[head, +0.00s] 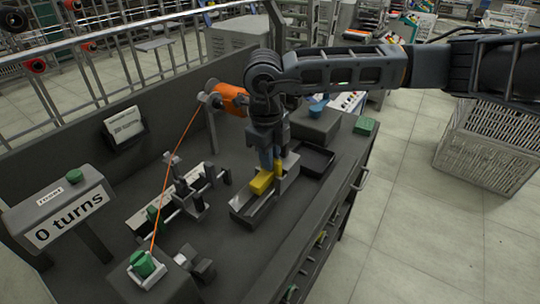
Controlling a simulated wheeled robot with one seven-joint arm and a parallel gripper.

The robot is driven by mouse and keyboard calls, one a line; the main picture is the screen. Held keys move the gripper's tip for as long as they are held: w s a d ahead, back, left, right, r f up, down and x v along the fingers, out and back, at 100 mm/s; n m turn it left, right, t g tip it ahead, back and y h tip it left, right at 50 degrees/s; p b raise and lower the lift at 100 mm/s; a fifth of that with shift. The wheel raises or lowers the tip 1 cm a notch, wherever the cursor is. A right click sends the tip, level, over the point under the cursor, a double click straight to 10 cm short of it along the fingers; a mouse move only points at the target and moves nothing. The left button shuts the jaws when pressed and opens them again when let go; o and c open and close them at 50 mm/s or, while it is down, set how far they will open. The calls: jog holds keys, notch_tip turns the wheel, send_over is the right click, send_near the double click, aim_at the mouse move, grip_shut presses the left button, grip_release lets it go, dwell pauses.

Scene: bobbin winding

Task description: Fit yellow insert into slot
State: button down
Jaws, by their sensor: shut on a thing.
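A yellow insert (262,183) shows just below my gripper (270,165), at the middle of the bench in the head view. My gripper points down and is shut on the insert. A narrower yellow piece shows just right of the fingers; I cannot tell whether it is part of the same insert. Beneath is a long grey holder (241,211) with a dark recess along it. The insert is over or at the holder's rear part. The gripper hides part of this spot, so I cannot tell whether the insert touches the recess.
A winding frame (187,204) stands left of the holder. An orange thread runs from an orange spool (231,97) to a green piece (143,263) at the front. A counter (65,206) reads "0 turns". A dark tray (315,160) and a green block (365,126) lie behind right.

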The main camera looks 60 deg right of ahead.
jog(key=shift+r, duration=0.1)
jog(key=shift+a+r+p, duration=0.2)
jog(key=shift+r+p, duration=0.6)
jog(key=shift+r, duration=1.05)
jog(key=shift+a+r+p, duration=0.2)
jog(key=shift+r+p, duration=0.6)
jog(key=shift+r, duration=1.05)
jog(key=shift+s+f, duration=0.1)
jog(key=shift+s, duration=0.05)
